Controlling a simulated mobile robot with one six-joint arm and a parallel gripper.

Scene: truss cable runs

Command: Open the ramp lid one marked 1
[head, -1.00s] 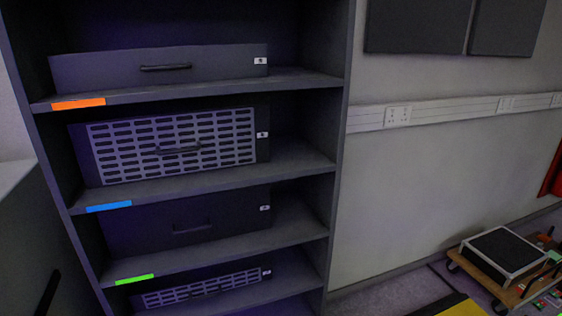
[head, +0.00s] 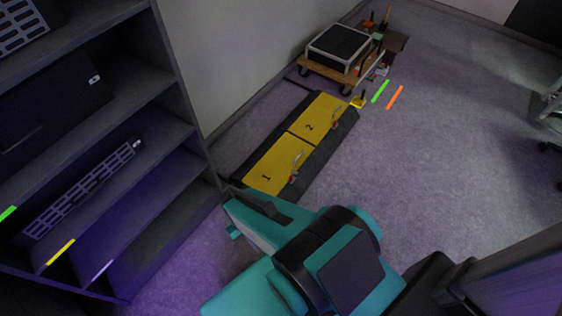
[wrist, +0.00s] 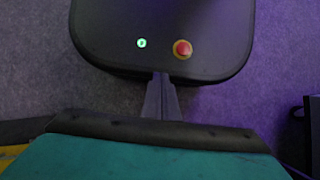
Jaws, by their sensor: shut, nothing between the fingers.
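Ramp lid one (head: 280,163) is a yellow panel marked 1, lying flat in the near half of a dark floor ramp (head: 311,172) in the head view. A small latch or handle with red on it (head: 293,179) sits at its right edge. Lid two (head: 317,117), marked 2, lies flat just beyond it. My teal arm is in the head view's foreground, below the ramp's near end. My gripper (wrist: 160,96) shows in the wrist view with its dark fingers together and nothing between them. It is apart from the lid.
A dark shelf rack (head: 190,124) stands at the left. A wheeled wooden dolly (head: 350,72) carrying a framed black box is beyond the ramp. Green (head: 380,91) and orange strips lie on the carpet. Carpet to the ramp's right is clear. Yellow shows at the wrist view's left edge (wrist: 10,152).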

